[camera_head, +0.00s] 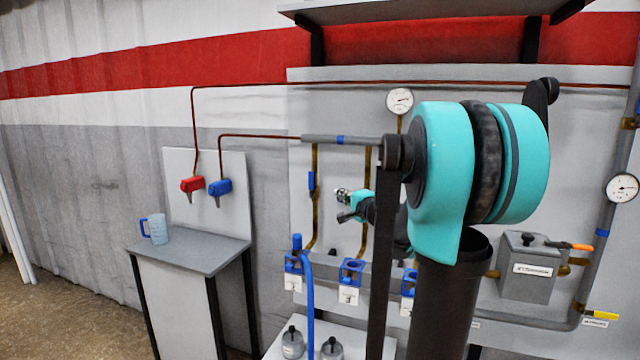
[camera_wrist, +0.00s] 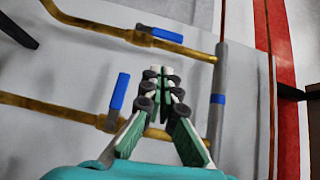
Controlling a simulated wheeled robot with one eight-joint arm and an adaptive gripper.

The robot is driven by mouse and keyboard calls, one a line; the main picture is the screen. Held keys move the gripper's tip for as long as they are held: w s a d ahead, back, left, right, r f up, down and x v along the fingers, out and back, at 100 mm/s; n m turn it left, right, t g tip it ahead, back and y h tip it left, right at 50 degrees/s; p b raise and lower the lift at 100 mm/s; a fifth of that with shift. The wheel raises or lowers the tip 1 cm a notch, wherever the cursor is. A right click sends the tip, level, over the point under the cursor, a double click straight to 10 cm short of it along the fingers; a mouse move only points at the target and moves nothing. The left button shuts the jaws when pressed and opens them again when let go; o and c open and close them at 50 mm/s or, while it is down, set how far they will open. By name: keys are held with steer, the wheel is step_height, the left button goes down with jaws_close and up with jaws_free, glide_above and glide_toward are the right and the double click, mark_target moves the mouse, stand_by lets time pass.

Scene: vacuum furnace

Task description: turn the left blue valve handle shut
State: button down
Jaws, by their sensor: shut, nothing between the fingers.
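The left blue valve handle (camera_head: 311,181) is on the left brass pipe (camera_head: 316,215). It lies along its pipe, upright in the head view. In the wrist view it is the upper blue handle (camera_wrist: 159,33). A second blue handle (camera_wrist: 119,91) stands across the neighbouring brass pipe (camera_wrist: 50,107); in the head view my arm hides that spot. My gripper (camera_head: 343,195) is right of and slightly below the left handle, apart from it. In the wrist view its fingertips (camera_wrist: 163,74) are together and empty, between the two handles.
A grey header pipe with a blue band (camera_head: 340,140) runs above the valves. Blue-framed fittings (camera_head: 352,272) sit below. A gauge (camera_head: 400,101) is above, and a grey box (camera_head: 528,268) is at right. A small table (camera_head: 190,254) with a blue-handled jug (camera_head: 157,229) stands left.

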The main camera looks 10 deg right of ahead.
steer(key=shift+w+d+r+m+t+h, duration=0.3)
steer(key=shift+w+d+r+m, duration=0.25)
steer(key=shift+d, duration=0.15)
glide_toward(311, 185)
steer(key=w+d+r, duration=0.2)
steer(key=w+d, duration=0.2)
steer(key=w, duration=0.1)
steer(key=shift+w+a, duration=0.25)
steer(key=shift+a, duration=0.4)
steer(key=shift+w+a, duration=0.25)
steer(key=shift+a, duration=0.35)
steer(key=shift+w+a, duration=0.3)
steer(key=shift+a, duration=0.35)
